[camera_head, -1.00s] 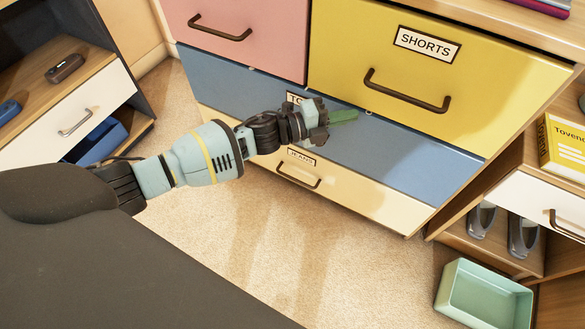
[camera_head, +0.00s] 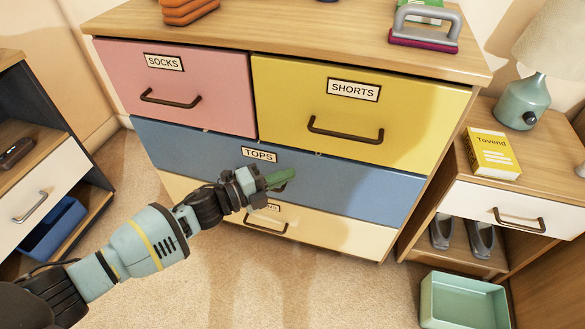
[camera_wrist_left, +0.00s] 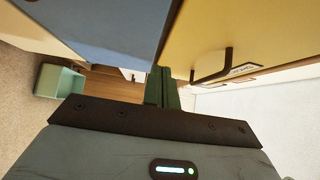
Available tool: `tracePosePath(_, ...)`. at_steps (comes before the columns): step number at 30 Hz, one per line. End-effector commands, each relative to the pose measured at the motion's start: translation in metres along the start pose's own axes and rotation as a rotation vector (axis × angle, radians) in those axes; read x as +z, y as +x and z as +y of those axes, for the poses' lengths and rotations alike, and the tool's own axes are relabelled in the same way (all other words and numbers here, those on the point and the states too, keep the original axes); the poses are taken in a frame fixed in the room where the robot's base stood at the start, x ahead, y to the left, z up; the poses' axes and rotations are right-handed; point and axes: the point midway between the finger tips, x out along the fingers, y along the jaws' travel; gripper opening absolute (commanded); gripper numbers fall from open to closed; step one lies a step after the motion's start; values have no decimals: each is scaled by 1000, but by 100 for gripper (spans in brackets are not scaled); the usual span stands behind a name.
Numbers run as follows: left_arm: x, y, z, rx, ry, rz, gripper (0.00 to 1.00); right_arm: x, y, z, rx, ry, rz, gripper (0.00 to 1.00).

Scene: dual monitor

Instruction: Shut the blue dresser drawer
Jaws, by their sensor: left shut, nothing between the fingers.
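The blue drawer (camera_head: 345,184), labelled TOPS, spans the dresser below the pink and yellow drawers and above a pale yellow one. Its front looks close to flush; any small gap is hard to judge. My left gripper (camera_head: 281,178) is shut and empty, its green fingers in front of the middle of the blue drawer, covering part of its dark handle. My right gripper is not in view.
The pink drawer (camera_head: 200,112) and yellow drawer (camera_head: 400,108) look shut. A nightstand with a yellow book (camera_head: 492,155) and lamp (camera_head: 530,100) stands right. A green bin (camera_head: 465,302) is on the floor. A dark cabinet with a white drawer (camera_head: 40,190) stands left.

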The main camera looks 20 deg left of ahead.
Motion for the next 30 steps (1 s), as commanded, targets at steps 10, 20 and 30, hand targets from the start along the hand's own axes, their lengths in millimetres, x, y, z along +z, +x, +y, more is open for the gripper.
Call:
tracePosePath(10,-2,-60,0,1,-2,2,0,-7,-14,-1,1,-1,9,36)
tracePosePath(20,-2,-72,1,1,0,4,0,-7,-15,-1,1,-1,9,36)
tracePosePath(30,-10,-74,11,13,-47,-26,0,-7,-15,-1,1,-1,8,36)
